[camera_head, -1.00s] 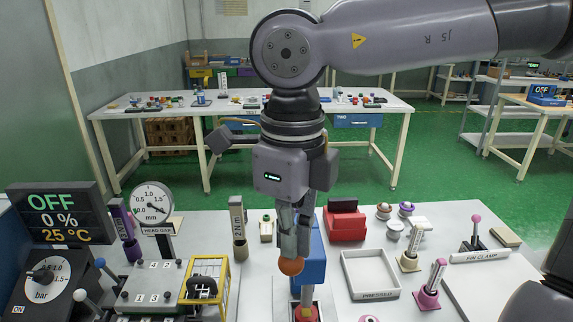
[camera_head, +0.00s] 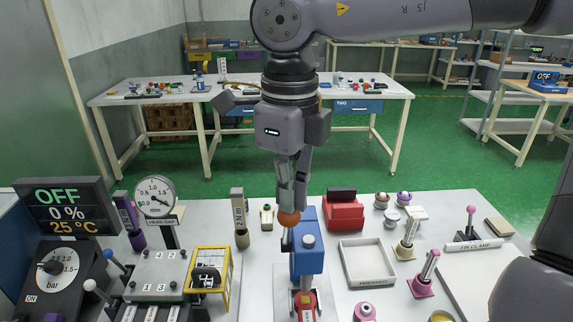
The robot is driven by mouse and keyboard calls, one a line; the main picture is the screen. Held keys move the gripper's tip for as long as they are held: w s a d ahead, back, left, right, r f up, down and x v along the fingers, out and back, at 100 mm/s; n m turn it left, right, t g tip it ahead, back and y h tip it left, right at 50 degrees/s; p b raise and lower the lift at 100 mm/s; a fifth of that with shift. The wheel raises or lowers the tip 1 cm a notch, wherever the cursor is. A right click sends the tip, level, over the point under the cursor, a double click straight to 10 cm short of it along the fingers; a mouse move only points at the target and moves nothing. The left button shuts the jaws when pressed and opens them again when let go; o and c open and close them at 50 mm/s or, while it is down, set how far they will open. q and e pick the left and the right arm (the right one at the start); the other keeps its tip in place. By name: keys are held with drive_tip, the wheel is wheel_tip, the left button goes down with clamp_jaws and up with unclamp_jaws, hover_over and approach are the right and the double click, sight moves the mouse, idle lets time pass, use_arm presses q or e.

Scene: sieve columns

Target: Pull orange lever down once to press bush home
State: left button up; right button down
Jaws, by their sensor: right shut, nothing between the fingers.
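The orange lever's ball knob (camera_head: 289,219) is up at the far left side of the blue press (camera_head: 308,262). Its dark shaft runs down beside the press body. My right gripper (camera_head: 291,206) points down, its fingers shut and empty, with the tips right at the top of the knob. I cannot tell whether they touch it. A red round part (camera_head: 305,303) sits low at the front of the press. The bush itself cannot be made out. My left gripper is not in view.
A white tray marked PRESSED (camera_head: 346,270) stands right of the press, with a red block (camera_head: 345,212) behind it. A yellow frame (camera_head: 209,275) and a pin-like upright (camera_head: 239,215) stand to the left. A display (camera_head: 66,207) reads OFF.

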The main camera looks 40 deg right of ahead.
drive_tip(key=shift+w+d+r+p, duration=0.35)
drive_tip(key=shift+w+r+p, duration=0.25)
drive_tip(key=shift+w+d+r, duration=0.15)
drive_tip(key=shift+w+d, duration=0.15)
drive_tip(key=shift+w, duration=0.15)
wheel_tip(320, 180, up, 10)
drive_tip(key=w+d+p, duration=0.1)
drive_tip(key=w+p, duration=0.1)
drive_tip(key=p, duration=0.6)
drive_tip(key=shift+p, duration=0.3)
drive_tip(key=shift+d, duration=0.1)
